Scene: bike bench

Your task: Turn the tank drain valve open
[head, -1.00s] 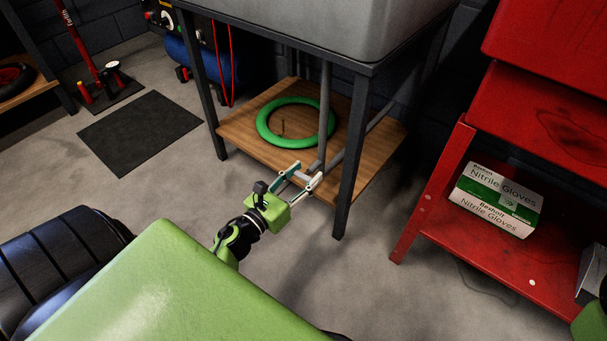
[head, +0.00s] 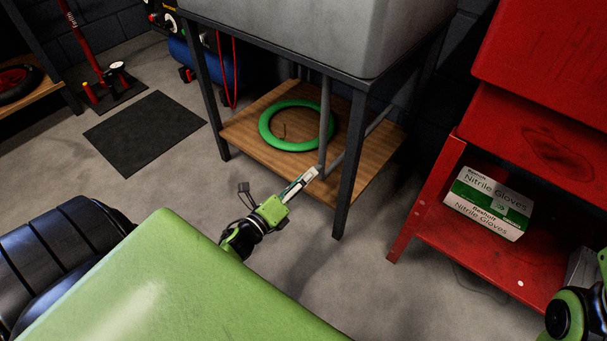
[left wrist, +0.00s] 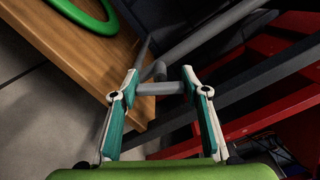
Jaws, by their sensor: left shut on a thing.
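The tank (head: 300,30) is a grey basin on a dark frame, with grey drain pipes (head: 325,120) running down below it. My left gripper (head: 306,179) is at the lower end of the pipes, by the front edge of the wooden shelf. In the left wrist view, a short grey bar (left wrist: 160,88), apparently the drain valve's handle, spans between the two teal-lined fingertips. The gripper is shut on it, one finger at each end. A rounded grey stub (left wrist: 160,70) stands just behind the bar. My right gripper's fingers are out of view; part of that arm shows at the right edge.
A green ring (head: 266,127) lies on the wooden shelf (head: 240,133). A dark frame leg (head: 349,165) stands just right of my left gripper. A red cart (head: 425,205) with a glove box (head: 490,205) is at the right. The floor in front is clear.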

